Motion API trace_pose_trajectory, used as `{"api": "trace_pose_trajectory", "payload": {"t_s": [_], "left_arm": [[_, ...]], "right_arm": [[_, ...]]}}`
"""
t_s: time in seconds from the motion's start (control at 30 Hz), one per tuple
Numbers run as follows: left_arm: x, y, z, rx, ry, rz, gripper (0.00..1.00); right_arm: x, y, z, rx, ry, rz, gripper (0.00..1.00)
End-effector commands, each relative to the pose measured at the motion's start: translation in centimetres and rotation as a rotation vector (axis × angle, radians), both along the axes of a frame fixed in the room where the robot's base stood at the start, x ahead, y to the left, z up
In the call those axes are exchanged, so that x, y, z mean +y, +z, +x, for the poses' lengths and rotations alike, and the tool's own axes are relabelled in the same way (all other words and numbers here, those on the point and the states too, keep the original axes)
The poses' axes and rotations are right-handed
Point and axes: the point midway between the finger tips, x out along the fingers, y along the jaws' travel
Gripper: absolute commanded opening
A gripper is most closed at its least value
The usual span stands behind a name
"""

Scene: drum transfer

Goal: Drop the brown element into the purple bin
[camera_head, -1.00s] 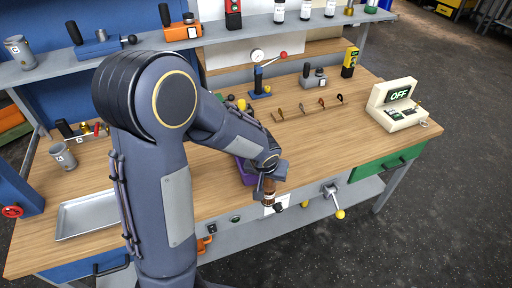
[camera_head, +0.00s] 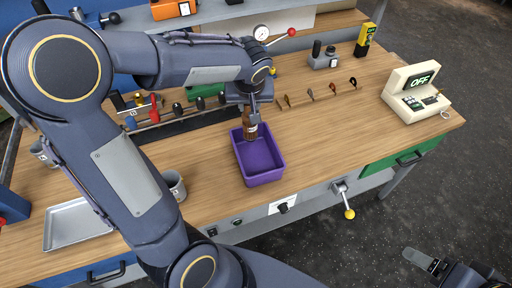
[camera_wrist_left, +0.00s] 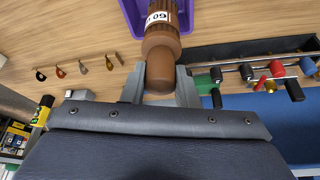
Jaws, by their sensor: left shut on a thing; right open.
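My left gripper (camera_head: 251,108) is shut on the brown element (camera_head: 250,130), a brown cylinder with a white label. It hangs roughly upright at the back rim of the purple bin (camera_head: 264,178), and its lower end overlaps the bin's back wall in the head view. I cannot tell its exact height above the bin. In the left wrist view the element (camera_wrist_left: 160,45) sits between the fingers, with the purple bin (camera_wrist_left: 132,14) partly hidden beyond it. The visible bin floor is empty. My right gripper (camera_head: 422,262) is open at the lower right, off the table.
A rack with colored-handled tools (camera_head: 150,118) lies left of the bin. A grey cup (camera_head: 173,186) and a metal tray (camera_head: 75,224) stand further left. A row of hooks (camera_head: 322,95) and a white OFF device (camera_head: 415,92) are right. Wood right of the bin is clear.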

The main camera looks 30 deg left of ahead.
Motion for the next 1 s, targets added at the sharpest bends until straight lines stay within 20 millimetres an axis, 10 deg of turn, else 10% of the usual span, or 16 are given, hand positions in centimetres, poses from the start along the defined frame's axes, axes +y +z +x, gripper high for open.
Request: {"api": "trace_pose_trajectory", "payload": {"t_s": [0.43, 0.8, 0.83, 1.0], "left_arm": [[0.0, -5.1, 0.0, 0.002, -0.001, 0.001, 0.0], [0.0, -5.7, 0.0, 0.0, 0.0, 0.0, 0.0], [0.0, -5.6, 0.0, 0.0, 0.0, 0.0, 0.28], [0.0, -5.6, 0.0, 0.0, -0.001, 0.0, 0.5]], "right_arm": [[0.0, -3.5, 0.0, 0.0, 0.0, 0.0, 0.78], [0.0, -3.7, 0.0, 0.0, 0.0, 0.0, 0.78], [0.0, -3.7, 0.0, 0.0, 0.0, 0.0, 0.78], [0.0, -3.7, 0.0, 0.0, 0.0, 0.0, 0.78]]}}
